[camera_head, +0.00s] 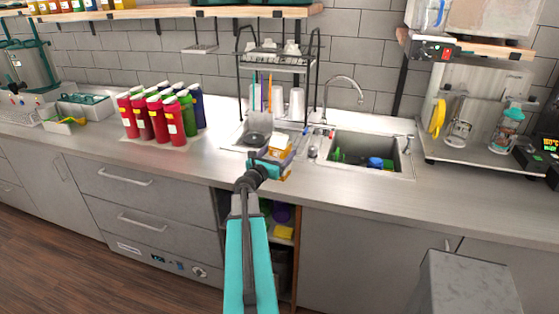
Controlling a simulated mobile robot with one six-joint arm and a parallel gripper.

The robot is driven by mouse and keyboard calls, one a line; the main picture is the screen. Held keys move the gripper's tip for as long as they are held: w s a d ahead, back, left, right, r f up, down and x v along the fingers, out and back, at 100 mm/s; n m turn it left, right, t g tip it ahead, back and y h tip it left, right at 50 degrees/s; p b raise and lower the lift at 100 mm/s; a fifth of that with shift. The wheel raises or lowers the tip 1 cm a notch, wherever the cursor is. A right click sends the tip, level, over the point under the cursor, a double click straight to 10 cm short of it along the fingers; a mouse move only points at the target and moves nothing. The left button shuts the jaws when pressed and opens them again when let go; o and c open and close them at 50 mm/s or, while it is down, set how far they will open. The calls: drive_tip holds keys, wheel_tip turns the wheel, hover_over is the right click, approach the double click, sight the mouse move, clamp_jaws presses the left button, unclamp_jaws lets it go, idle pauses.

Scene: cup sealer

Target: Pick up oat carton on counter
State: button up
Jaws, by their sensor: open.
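My gripper (272,166) is at the end of my teal arm, over the front part of the counter (225,172), left of the sink. It is open. A small box-like thing in orange, white and grey-blue (279,147) shows right behind my gripper and is partly hidden by it. I cannot tell if it is the oat carton, or if my gripper touches it. No other thing in view can be clearly told as an oat carton.
Several red, green and blue bottles (158,117) stand on the counter to the left. A drying rack (277,66) stands behind my gripper. The sink (362,152) with its faucet is to the right. A metal machine (477,112) stands farther right. The counter between bottles and gripper is clear.

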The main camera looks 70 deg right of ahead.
drive_tip(key=shift+s+d+p, duration=0.2)
drive_tip(key=shift+d+p, duration=0.5)
drive_tip(key=shift+d, duration=0.55)
drive_tip(key=shift+s+d+p, duration=0.15)
drive_tip(key=shift+d+p, duration=0.5)
drive_tip(key=shift+d, duration=0.6)
clamp_jaws()
drive_tip(key=shift+r, duration=0.15)
